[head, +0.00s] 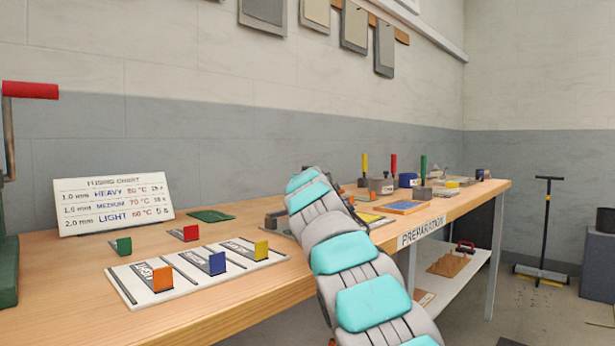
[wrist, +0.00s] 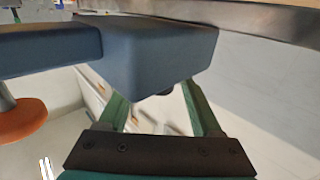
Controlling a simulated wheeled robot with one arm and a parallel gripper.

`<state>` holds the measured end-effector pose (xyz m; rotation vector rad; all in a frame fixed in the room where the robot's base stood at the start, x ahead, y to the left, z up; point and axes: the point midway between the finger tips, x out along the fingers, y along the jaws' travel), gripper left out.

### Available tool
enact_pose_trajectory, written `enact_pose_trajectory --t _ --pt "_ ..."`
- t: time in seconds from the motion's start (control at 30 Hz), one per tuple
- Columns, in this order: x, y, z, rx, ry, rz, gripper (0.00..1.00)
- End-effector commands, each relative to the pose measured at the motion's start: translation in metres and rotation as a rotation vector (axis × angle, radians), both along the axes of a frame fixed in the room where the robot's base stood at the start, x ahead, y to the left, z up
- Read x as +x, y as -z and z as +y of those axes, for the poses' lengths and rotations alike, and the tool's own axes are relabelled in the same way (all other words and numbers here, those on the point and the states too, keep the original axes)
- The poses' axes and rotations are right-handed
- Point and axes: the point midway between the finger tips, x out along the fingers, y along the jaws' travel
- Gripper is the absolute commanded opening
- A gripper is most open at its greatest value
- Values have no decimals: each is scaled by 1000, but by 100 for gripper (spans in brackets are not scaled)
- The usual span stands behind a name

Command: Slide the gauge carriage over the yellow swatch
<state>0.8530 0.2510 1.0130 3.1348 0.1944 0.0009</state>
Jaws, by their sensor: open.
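In the wrist view, my gripper (wrist: 157,92) has its two green fingers apart. A large blue-grey block (wrist: 158,50), probably the gauge carriage, fills the view just beyond the fingertips. Contact between fingers and block cannot be told. In the head view, a flat yellow piece (head: 369,217), possibly the yellow swatch, lies on the bench just right of my arm. A dark fixture (head: 277,219) shows left of my arm. My arm hides my gripper and most of the fixture there.
A white board (head: 205,268) with orange, blue and yellow blocks lies at the bench (head: 60,262) front. Green and red blocks and a fusing chart (head: 113,204) stand behind it.

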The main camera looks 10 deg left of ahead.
Motion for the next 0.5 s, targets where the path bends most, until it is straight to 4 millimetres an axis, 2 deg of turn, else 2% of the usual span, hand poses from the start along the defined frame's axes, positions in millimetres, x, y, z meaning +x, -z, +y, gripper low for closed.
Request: enact_pose_trajectory --t 0.3,0.5 --pt "20 1 3 0 0 4 66" --pt "24 -1 3 1 0 0 66"
